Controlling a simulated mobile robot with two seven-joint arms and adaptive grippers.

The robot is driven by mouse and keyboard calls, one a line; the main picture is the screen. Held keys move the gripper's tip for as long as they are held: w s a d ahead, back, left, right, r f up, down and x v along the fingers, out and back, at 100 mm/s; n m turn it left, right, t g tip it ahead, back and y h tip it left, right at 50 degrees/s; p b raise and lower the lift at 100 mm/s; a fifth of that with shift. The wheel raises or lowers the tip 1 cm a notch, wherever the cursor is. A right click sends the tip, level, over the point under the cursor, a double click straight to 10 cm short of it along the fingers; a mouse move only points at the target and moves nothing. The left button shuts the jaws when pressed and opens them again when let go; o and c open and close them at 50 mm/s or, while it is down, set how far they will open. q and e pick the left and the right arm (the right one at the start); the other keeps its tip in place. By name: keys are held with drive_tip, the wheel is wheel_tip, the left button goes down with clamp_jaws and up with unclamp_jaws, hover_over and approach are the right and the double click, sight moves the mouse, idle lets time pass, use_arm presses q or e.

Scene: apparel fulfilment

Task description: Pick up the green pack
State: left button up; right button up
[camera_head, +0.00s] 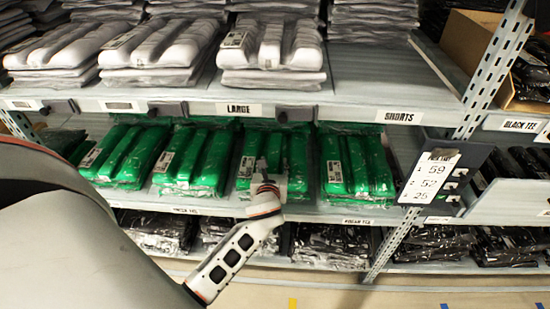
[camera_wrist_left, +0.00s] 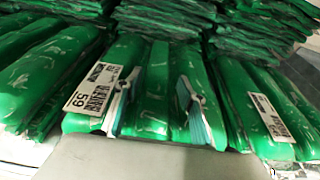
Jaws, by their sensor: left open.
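Several shiny green packs lie in stacks on the middle shelf. My left gripper (camera_head: 264,183) is at the front of the third stack's green pack (camera_head: 296,158) in the head view. In the left wrist view the gripper (camera_wrist_left: 157,98) is open, with one finger on each side of the middle ridge of that green pack (camera_wrist_left: 152,118). A white label marked 59 sits beside the left finger. I cannot tell whether the fingers touch the pack. My right gripper is not in view.
Other green stacks (camera_head: 356,165) stand close on both sides. The shelf above (camera_head: 370,85) holds grey-white packs, and dark packs (camera_head: 334,243) lie on the shelf below. A slanted post and a sign with numbers (camera_head: 430,177) stand at the right.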

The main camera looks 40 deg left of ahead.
sight(274, 156)
use_arm(q)
drive_tip(key=b+x, duration=0.1)
drive_tip(key=x, duration=0.3)
drive_tip(key=shift+w+a, duration=0.3)
drive_tip(key=shift+a, duration=0.05)
drive_tip(key=shift+r, duration=0.15)
clamp_jaws()
